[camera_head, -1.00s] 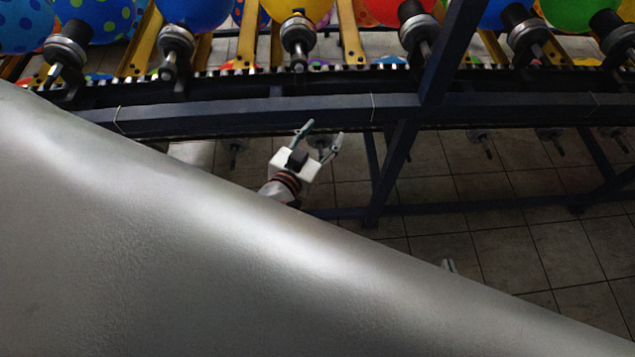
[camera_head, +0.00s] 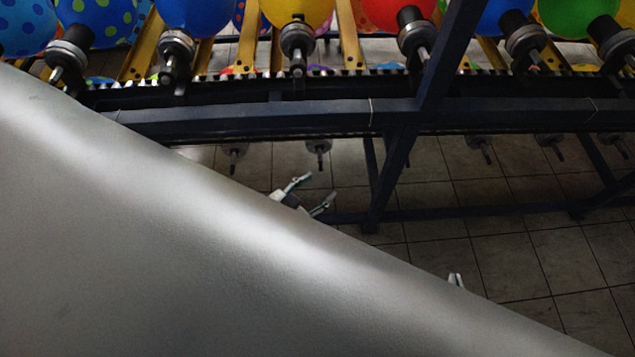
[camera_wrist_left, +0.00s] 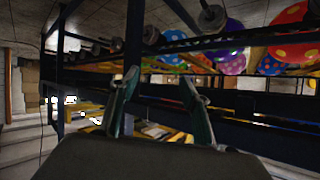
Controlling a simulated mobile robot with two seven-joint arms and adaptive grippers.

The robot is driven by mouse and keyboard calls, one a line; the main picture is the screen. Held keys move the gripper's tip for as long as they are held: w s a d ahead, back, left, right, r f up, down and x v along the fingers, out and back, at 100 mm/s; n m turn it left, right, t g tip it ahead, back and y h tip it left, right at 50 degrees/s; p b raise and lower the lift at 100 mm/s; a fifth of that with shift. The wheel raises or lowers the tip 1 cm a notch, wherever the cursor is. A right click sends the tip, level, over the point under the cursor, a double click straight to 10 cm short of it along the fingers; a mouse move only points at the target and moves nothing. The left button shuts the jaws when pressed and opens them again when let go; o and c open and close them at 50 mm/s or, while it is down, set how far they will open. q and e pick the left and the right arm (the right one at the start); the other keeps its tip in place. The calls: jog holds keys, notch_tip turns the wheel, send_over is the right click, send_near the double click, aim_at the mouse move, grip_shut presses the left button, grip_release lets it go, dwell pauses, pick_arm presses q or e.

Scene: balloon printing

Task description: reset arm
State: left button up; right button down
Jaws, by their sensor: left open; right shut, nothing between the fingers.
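My left gripper (camera_head: 309,193) shows in the head view just past the edge of a large grey surface that hides its wrist and arm. Its two fingers are spread, with nothing between them. In the left wrist view the open fingers (camera_wrist_left: 160,105) point toward the balloon machine's dark frame, apart from it. My right gripper (camera_head: 455,280) shows only as a small light fingertip piece at the same grey edge, lower right. The rest of it is hidden.
The machine's dark blue beam (camera_head: 250,122) crosses the head view, with a diagonal post (camera_head: 400,165). A row of balloons on holders, including a yellow balloon (camera_head: 297,10), stands above it. The tiled floor (camera_head: 500,240) is open below.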

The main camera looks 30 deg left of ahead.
pick_arm(q)
jog(key=s+f+g, duration=0.1)
jog(key=s+f, duration=0.3)
jog(key=s, duration=0.1)
jog(key=shift+s+m+h, duration=0.3)
jog(key=shift+m, duration=0.1)
jog(key=shift+a, duration=0.1)
dwell(0.5)
